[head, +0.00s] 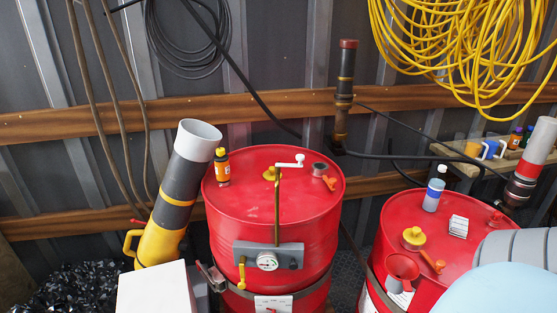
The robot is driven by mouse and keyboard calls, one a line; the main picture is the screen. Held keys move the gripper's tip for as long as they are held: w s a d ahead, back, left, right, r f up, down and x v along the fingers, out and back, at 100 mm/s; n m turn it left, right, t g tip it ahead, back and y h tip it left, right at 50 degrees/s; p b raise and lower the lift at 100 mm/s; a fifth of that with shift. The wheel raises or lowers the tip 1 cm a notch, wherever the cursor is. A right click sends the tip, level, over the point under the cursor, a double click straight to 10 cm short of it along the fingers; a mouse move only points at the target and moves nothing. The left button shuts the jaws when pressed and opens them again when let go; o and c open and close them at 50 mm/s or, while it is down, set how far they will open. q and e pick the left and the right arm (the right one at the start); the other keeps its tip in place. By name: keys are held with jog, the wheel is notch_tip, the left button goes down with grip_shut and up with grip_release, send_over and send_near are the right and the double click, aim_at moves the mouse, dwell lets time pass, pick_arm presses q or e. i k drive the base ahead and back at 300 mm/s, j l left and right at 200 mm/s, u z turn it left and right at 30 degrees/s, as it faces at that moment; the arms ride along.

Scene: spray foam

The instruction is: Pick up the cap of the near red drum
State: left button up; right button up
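Two red drums show in the head view. The right red drum (388,228) stands lower in the picture and looks nearer. A yellow cap (413,237) sits on its lid, left of centre. The left red drum (245,200) stands in the middle, with a smaller yellow cap (269,174) on its lid, partly behind a crank rod (277,210). I cannot make out either of my grippers in this view, so no gripper is seen at either cap.
A red funnel (402,268), orange valve (433,261) and blue-white bottle (433,192) crowd the yellow cap. A grey ribbed hose (520,250) and pale blue dome (500,292) cover the right drum's front right. A black-and-yellow tube (180,190) leans left of the left drum.

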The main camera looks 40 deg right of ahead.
aim_at(269, 175)
jog(key=i+j+z, duration=0.1)
jog(key=z, duration=0.4)
jog(key=i+j+z, duration=0.2)
jog(key=z, duration=0.25)
jog(key=i+j+z, duration=0.1)
jog(key=j+z, duration=0.15)
jog(key=z, duration=0.25)
